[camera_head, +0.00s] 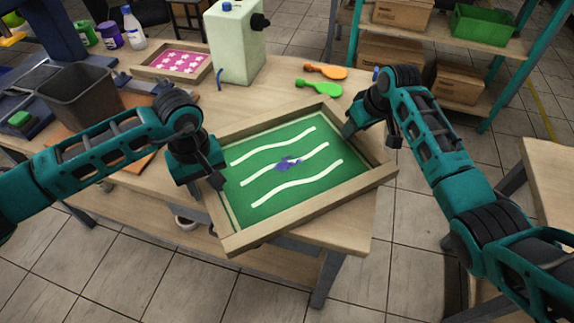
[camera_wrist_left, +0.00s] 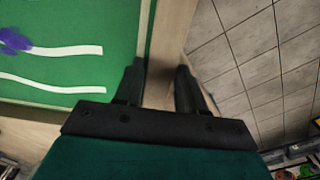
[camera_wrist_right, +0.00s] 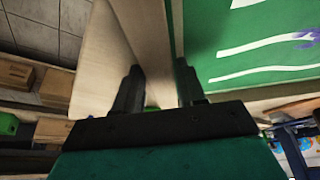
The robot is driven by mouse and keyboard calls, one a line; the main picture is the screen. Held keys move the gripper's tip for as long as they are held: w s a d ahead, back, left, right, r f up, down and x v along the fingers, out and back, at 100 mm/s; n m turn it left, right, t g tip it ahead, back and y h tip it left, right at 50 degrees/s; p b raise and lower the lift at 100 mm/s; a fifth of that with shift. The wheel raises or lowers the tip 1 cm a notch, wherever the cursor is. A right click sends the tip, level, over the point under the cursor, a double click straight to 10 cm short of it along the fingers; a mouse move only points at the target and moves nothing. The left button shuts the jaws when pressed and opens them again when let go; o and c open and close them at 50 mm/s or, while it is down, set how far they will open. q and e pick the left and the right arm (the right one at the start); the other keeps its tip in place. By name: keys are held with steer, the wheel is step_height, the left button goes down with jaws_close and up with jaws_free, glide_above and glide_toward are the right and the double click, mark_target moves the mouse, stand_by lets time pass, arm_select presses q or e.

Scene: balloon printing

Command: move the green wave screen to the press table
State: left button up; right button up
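The green wave screen (camera_head: 270,150) is a wooden-framed green panel with three white wavy stripes and a purple smear. It is at the front right of the wooden table, turned askew, with its near edge past the table's front edge. I cannot tell whether it touches the table. My left gripper (camera_head: 215,180) is at its left side, fingers closed about the frame rail in the left wrist view (camera_wrist_left: 160,80). My right gripper (camera_head: 352,130) grips the right rail, which sits between its fingers in the right wrist view (camera_wrist_right: 158,82).
A pink star screen (camera_head: 178,62), a pale green machine (camera_head: 236,45) and orange and green paddles (camera_head: 325,72) are on the table behind. A grey bin (camera_head: 80,97) stands left. Another wooden table (camera_head: 552,165) is at the right edge, shelves (camera_head: 480,45) behind. Tiled floor lies in front.

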arm_select(q)
steer(key=o, duration=0.3)
arm_select(e)
steer(key=o, duration=0.3)
arm_select(q)
steer(key=shift+r, duration=0.1)
arm_select(e)
steer(key=shift+r, duration=0.15)
arm_select(q)
step_height(320, 180, up, 12)
arm_select(e)
steer(key=v, duration=1.1)
steer(key=shift+s+r, duration=0.2)
steer(key=shift+r, duration=0.15)
steer(key=shift+d, duration=0.1)
